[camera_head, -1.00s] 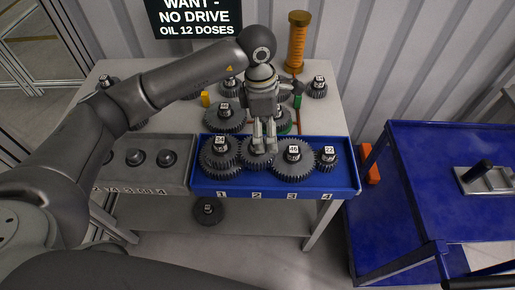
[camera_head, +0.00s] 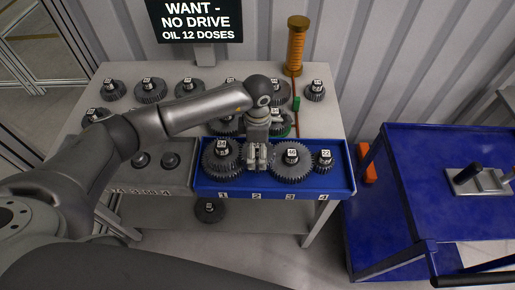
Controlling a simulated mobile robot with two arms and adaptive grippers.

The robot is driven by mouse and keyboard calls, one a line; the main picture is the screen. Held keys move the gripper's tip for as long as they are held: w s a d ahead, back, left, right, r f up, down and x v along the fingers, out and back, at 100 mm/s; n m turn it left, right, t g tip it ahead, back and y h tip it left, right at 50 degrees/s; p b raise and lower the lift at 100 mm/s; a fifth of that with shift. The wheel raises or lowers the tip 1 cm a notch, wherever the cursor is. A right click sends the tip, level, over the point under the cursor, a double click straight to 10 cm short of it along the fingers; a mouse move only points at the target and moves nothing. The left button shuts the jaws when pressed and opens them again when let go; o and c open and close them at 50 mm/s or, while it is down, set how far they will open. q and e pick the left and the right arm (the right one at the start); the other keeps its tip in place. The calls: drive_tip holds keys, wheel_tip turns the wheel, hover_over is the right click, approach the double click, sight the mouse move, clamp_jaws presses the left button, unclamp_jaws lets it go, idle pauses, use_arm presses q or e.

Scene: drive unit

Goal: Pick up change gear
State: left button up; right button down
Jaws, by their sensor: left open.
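A blue tray (camera_head: 344,182) at the table's front edge holds dark change gears with small labels on their hubs. A large gear (camera_head: 221,160) is at place 1, a large gear (camera_head: 292,168) at place 3 and a small gear (camera_head: 324,163) at place 4. My left gripper (camera_head: 257,168) points down over place 2, with its fingers open. The gear at place 2 is mostly hidden by the gripper and its neighbours; whether the fingers touch it I cannot tell. My right gripper is not in view.
Several more gears, such as one at the left (camera_head: 151,91), stand on the table. A grey tray (camera_head: 180,180) adjoins the blue one. An orange cylinder (camera_head: 296,47) stands at the back. A blue cart (camera_head: 440,150) stands right, past a gap.

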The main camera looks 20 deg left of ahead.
use_arm(q)
drive_tip(key=shift+f, duration=0.5)
drive_tip(key=c, duration=1.2)
drive_tip(key=shift+w+r, duration=0.1)
drive_tip(key=shift+c, duration=0.9)
drive_tip(key=shift+r, duration=0.1)
